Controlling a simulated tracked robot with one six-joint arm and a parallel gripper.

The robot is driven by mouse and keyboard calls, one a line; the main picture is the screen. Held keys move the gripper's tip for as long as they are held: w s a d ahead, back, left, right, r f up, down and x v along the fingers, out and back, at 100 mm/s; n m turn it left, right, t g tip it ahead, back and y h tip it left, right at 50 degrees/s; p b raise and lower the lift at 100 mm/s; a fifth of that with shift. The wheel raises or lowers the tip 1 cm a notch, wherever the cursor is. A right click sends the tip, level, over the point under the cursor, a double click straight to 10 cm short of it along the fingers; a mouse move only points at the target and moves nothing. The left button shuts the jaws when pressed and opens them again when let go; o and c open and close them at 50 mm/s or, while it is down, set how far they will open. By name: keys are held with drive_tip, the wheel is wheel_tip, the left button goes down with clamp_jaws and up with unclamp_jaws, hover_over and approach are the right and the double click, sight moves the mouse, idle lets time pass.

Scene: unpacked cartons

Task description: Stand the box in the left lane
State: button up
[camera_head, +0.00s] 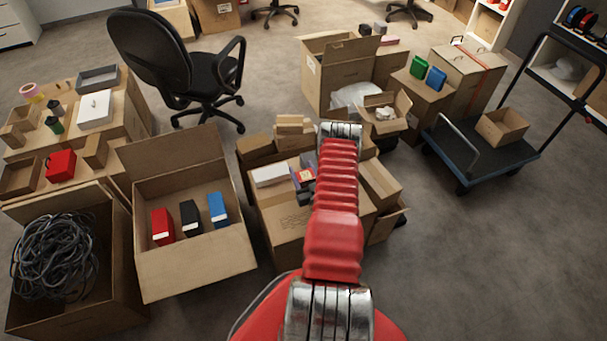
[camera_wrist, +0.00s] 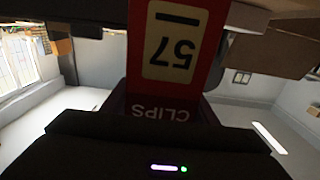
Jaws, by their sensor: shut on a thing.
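In the head view a small red and purple box (camera_head: 303,176), apparently the same one, shows left of my red arm, over a carton. My arm hides much around it. I cannot make out a marked left lane.
An open carton (camera_head: 190,274) at left holds red, black and blue upright items. Beside it stands a carton of coiled cable (camera_head: 55,260). A white box (camera_head: 270,175) lies by the held box. A trolley (camera_head: 485,150) stands right; floor at lower right is clear.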

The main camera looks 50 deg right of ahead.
drive_tip(key=shift+f, duration=1.3)
drive_tip(key=o, duration=1.3)
drive_tip(key=shift+f, duration=0.1)
drive_tip(key=v, duration=1.2)
drive_tip(key=shift+o, duration=0.5)
